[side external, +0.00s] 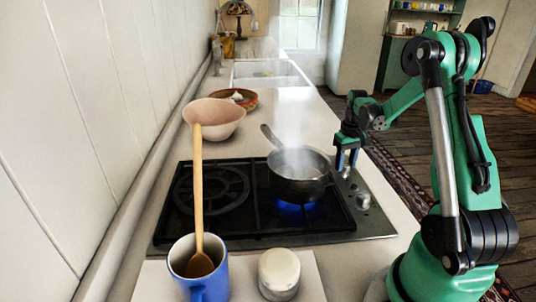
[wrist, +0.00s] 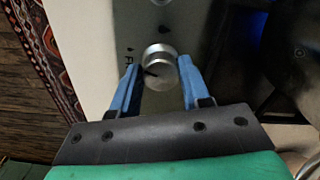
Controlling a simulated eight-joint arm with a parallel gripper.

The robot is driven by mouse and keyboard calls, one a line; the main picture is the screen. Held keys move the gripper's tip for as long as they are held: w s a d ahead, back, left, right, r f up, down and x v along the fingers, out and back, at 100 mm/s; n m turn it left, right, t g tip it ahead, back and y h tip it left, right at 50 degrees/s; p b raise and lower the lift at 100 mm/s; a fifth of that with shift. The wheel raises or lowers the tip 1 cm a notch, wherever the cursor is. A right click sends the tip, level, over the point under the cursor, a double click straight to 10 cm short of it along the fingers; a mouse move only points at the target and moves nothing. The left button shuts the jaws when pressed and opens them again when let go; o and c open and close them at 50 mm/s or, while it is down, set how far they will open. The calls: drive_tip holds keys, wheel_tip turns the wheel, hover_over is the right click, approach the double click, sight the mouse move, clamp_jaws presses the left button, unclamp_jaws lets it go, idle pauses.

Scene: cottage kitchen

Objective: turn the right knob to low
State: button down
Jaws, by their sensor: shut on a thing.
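My gripper (side external: 347,160) is at the far right corner of the cooktop (side external: 180,226), its blue fingers pointing down. In the wrist view my gripper (wrist: 158,72) has one finger on each side of a round silver knob, the right knob (wrist: 161,60), and is shut on it. A dark pointer line on the knob's face points to the lower left. Printed marks sit above and to the left of the knob. In the side view the fingers hide this knob.
Another knob (side external: 363,201) stands nearer the camera on the same strip. A blue mug (side external: 198,270) with a wooden spoon and a lidded jar (side external: 279,272) stand in front.

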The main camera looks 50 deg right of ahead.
sight(346, 163)
drive_tip(key=shift+n, duration=0.4)
drive_tip(key=shift+c, duration=2.1)
unclamp_jaws()
drive_tip(key=shift+r, duration=0.1)
drive_tip(key=shift+r, duration=2.7)
